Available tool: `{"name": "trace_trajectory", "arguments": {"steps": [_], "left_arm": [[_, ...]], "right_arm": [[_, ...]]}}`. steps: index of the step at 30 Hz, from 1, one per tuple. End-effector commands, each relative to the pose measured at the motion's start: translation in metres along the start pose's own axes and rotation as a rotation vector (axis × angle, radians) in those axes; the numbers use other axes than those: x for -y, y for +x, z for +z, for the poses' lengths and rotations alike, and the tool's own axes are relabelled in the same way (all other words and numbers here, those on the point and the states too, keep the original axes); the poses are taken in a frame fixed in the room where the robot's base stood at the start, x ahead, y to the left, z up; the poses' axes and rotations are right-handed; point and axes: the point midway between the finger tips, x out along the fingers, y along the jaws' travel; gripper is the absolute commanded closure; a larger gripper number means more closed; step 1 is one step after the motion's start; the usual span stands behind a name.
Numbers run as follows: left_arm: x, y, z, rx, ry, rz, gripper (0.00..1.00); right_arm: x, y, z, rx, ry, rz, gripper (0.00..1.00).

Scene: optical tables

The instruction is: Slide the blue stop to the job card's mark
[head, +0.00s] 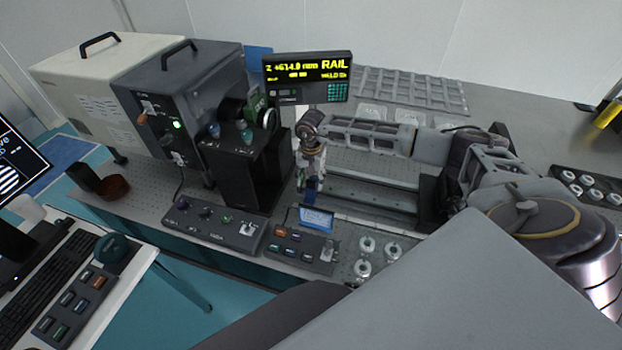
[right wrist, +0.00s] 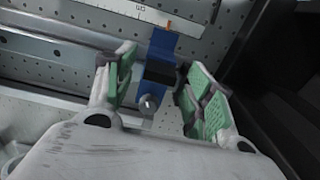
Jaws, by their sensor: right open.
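The blue stop (right wrist: 160,50) stands on the rail in the right wrist view, with a dark block and a round silver knob on its near side. A ruler scale (right wrist: 120,8) runs behind it, with a small orange pointer at the stop's top. My right gripper (right wrist: 155,92) is open, its green-padded fingers on either side of the stop; I cannot tell whether they touch it. In the head view my right gripper (head: 311,182) is over the left part of the rail (head: 370,190) and hides most of the stop. I cannot make out a job card for certain. My left gripper is not in view.
A display marked RAIL (head: 308,75) stands behind the rail. A black box (head: 245,165) stands close left of the right gripper. A control box with a small blue screen (head: 316,217) and several silver posts (head: 365,245) are in front.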

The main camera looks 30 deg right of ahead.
Motion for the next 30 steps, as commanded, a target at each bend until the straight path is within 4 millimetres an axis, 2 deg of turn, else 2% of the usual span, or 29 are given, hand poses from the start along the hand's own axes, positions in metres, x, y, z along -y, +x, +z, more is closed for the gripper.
{"name": "trace_trajectory", "arguments": {"steps": [8, 9, 21, 30], "left_arm": [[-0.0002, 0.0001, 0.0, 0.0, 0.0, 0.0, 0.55], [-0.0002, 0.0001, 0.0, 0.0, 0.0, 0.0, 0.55], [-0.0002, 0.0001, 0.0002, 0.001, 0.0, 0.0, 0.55], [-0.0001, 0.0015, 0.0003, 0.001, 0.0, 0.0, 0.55]], "right_arm": [[0.0, 0.0011, 0.0001, 0.0, 0.0, 0.0, 0.46], [0.0, 0.0011, 0.0, 0.0, 0.0, 0.0, 0.49], [0.0, 0.0008, 0.0001, 0.0, 0.0, 0.0, 1.0], [-0.0039, 0.0011, -0.0002, 0.0, 0.0, 0.0, 1.0]]}}
